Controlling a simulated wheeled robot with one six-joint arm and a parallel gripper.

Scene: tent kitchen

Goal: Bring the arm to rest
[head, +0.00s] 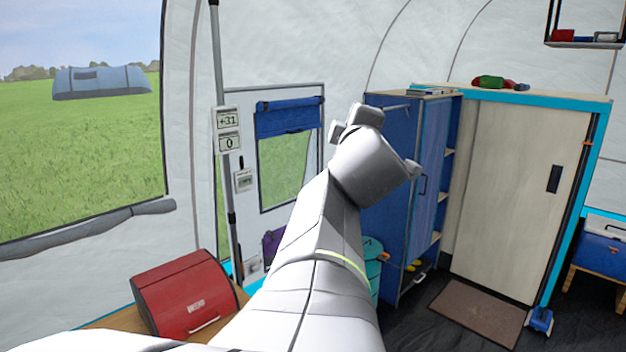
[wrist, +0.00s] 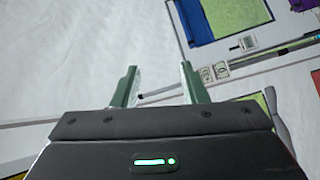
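My arm stretches up and away from the camera in the middle of the head view, in the air in front of the tent wall. Its end hides my gripper's fingers in that view. In the wrist view my gripper (wrist: 160,85) shows two green fingers standing well apart. The gripper touches nothing that I can see.
A red bread-box-like case (head: 188,290) stands on a wooden surface at lower left. A blue cabinet (head: 395,225) and a pale sliding-door cupboard (head: 515,190) stand at right. A brown mat (head: 480,312) lies on the dark floor.

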